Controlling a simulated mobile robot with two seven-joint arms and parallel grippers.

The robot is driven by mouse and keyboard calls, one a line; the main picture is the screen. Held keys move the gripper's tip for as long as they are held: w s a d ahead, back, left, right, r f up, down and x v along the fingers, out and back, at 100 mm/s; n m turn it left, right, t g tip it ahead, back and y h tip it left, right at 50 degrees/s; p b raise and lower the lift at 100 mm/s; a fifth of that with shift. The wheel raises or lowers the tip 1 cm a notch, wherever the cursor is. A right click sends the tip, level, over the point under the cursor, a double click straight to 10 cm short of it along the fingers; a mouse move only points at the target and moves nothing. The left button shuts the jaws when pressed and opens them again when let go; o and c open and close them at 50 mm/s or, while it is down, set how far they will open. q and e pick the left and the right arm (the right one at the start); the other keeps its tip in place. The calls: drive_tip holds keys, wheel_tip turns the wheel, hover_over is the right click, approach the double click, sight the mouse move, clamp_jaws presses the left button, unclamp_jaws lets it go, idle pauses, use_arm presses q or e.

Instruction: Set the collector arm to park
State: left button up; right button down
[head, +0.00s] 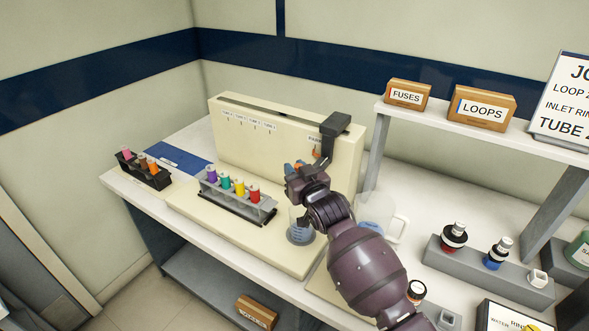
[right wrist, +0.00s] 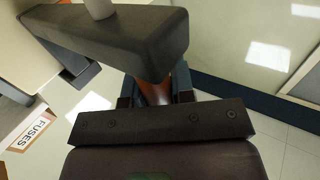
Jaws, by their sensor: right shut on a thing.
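The collector arm (head: 335,124) is a dark grey arm on top of the cream collector housing (head: 290,115), near the housing's right end. It stands beside the partly covered "PARK" label (head: 314,139); several tube labels (head: 245,122) run to the left. In the right wrist view the collector arm (right wrist: 125,40) is a dark block crossing the upper left. My right gripper (head: 303,172) is just below and in front of it. In the wrist view the gripper (right wrist: 155,95) is shut on an orange-brown handle (right wrist: 153,90) under the arm. My left gripper is not in view.
A grey rack (head: 236,203) with several coloured tubes stands left of my gripper. A beaker (head: 300,232) stands below it, and a clear jug (head: 385,220) to the right. A shelf (head: 425,117) carries the FUSES and LOOPS boxes. A dark rack (head: 145,173) stands far left.

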drive_tip(key=shift+d+f, duration=0.1)
drive_tip(key=shift+d, duration=0.05)
drive_tip(key=c, duration=1.2)
unclamp_jaws()
drive_tip(key=shift+s, duration=0.1)
drive_tip(key=shift+o, duration=1.2)
drive_tip(key=shift+s+d, duration=0.1)
drive_tip(key=shift+d, duration=0.05)
drive_tip(key=v, duration=1)
drive_tip(key=shift+s, duration=0.3)
drive_tip(key=shift+d, duration=0.1)
